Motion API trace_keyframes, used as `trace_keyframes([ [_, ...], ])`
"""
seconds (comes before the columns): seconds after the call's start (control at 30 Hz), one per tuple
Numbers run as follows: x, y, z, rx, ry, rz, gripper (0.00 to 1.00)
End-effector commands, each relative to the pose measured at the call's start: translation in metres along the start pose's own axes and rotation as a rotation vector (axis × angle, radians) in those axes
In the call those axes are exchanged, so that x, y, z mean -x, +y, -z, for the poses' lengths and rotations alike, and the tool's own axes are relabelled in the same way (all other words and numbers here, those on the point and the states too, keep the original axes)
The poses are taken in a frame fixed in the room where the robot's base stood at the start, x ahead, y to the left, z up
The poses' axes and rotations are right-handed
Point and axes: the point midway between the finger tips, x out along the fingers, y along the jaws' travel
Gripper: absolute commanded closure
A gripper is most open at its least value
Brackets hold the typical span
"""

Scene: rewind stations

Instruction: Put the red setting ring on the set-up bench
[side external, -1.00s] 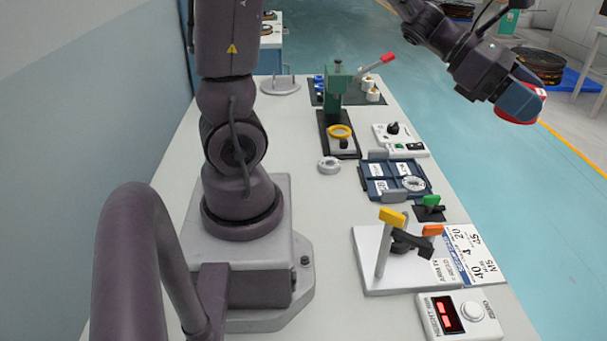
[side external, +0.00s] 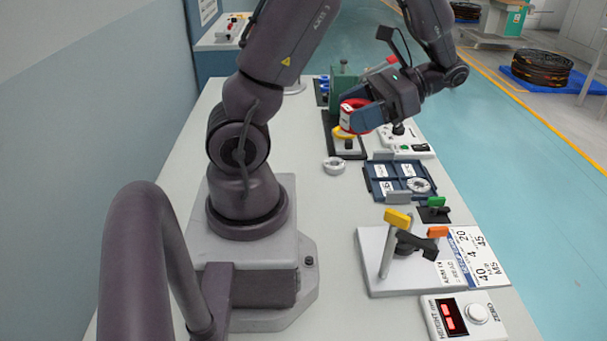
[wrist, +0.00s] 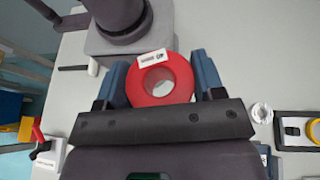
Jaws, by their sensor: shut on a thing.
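The red setting ring (wrist: 183,76) has a white label and a round hole. It sits between the two blue fingers of my gripper (wrist: 160,82) in the wrist view, and the gripper is shut on it. In the side external view the red ring (side external: 347,122) is held by my gripper (side external: 362,115) above the far part of a long pale bench (side external: 310,190), close to the yellow ring there in the picture. A second bench (side external: 216,44) stands beyond at the back left. I cannot tell from any marking which is the set-up bench.
A green press (side external: 342,80) and a yellow ring (side external: 343,132) are at the far end of the bench. A white ring (side external: 334,165), a blue tray (side external: 380,190), a stand with coloured handles (side external: 400,245) and a display box (side external: 462,315) lie nearer. The left bench strip is clear.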

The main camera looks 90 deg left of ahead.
Motion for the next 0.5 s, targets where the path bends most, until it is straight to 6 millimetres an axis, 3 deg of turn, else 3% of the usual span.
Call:
trace_keyframes([
  [0.2,-0.025,-0.062,-0.037,-0.139,0.007,0.34,0.68],
  [0.5,-0.031,-0.111,-0.077,-0.224,0.007,0.55,0.68],
])
